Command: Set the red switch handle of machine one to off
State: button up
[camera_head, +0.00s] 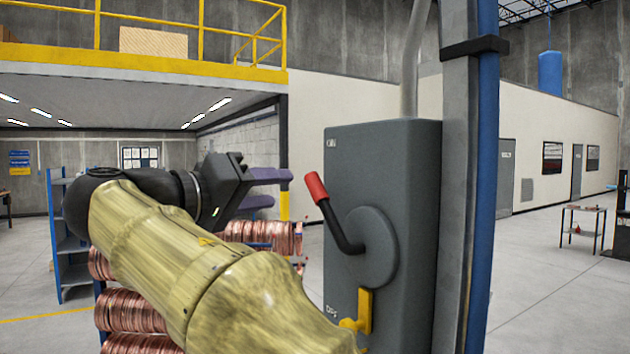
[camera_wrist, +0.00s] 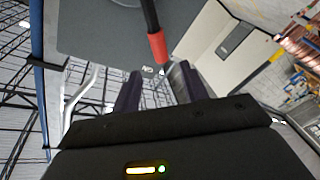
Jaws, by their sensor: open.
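The switch lever has a red grip (camera_head: 316,187) on a bent black arm and a round grey hub. It points up and left, towards the ON label on the grey switch box (camera_head: 410,190); an OFF label is low on the box. My gripper (camera_head: 281,188) is open and empty, its purple fingers just left of the red grip in the head view. In the wrist view my gripper (camera_wrist: 157,82) shows both fingers spread, with the red grip (camera_wrist: 157,47) just beyond the fingertips, roughly in line with the gap. I see no contact.
A yellow latch (camera_head: 364,312) sits on the box below the hub. A blue and grey post (camera_head: 470,180) stands right of the box. Copper coils (camera_head: 130,310) are stacked behind my arm, beside a blue shelf (camera_head: 70,240).

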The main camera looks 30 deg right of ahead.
aim_at(309, 186)
jog(key=p+x, duration=0.3)
jog(key=x, duration=0.7)
jog(key=shift+d, duration=0.1)
jog(key=shift+f, duration=0.1)
grip_shut()
